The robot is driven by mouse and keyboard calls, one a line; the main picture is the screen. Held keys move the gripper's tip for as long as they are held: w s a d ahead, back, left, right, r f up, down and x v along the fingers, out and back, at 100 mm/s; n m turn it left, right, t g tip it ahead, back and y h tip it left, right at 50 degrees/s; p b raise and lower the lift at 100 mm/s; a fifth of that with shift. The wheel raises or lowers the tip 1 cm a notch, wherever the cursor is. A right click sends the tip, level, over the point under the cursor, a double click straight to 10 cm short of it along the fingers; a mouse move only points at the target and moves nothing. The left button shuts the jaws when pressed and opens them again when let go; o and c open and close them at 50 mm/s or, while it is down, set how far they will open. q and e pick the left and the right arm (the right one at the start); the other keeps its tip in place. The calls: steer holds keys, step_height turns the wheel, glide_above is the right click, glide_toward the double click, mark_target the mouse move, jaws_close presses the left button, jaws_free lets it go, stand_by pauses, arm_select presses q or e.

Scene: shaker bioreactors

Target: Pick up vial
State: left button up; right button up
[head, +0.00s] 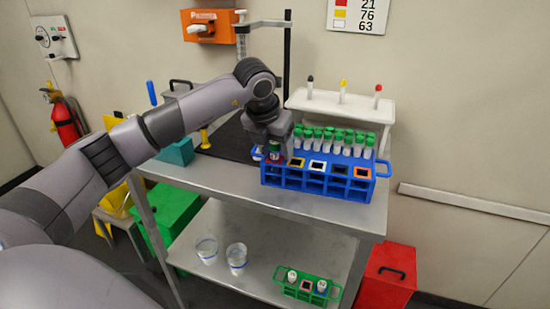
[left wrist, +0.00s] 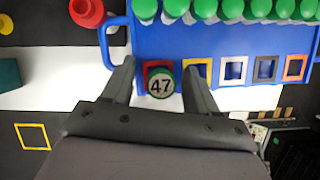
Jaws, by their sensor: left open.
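A blue rack (head: 318,185) stands on the metal cart, with a row of green-capped vials (head: 341,141) at its back. Its front row has openings framed in different colours. A vial with a green-ringed cap marked 47 (left wrist: 161,83) is at the red-framed opening, at the left end of that row. My left gripper (head: 274,151) is over this end of the rack. In the left wrist view my left gripper (left wrist: 161,88) is open, with one finger on each side of the vial and gaps between. My right gripper is out of view.
A white stand (head: 340,104) with several capped tubes is behind the rack. A blue rack handle (left wrist: 105,45) is close to the left finger. The lower shelf holds two clear beakers (head: 236,256) and a green rack (head: 304,286). The cart top is bare before the rack.

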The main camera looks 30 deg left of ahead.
arm_select(q)
jaws_close()
steer(key=shift+r, duration=0.15)
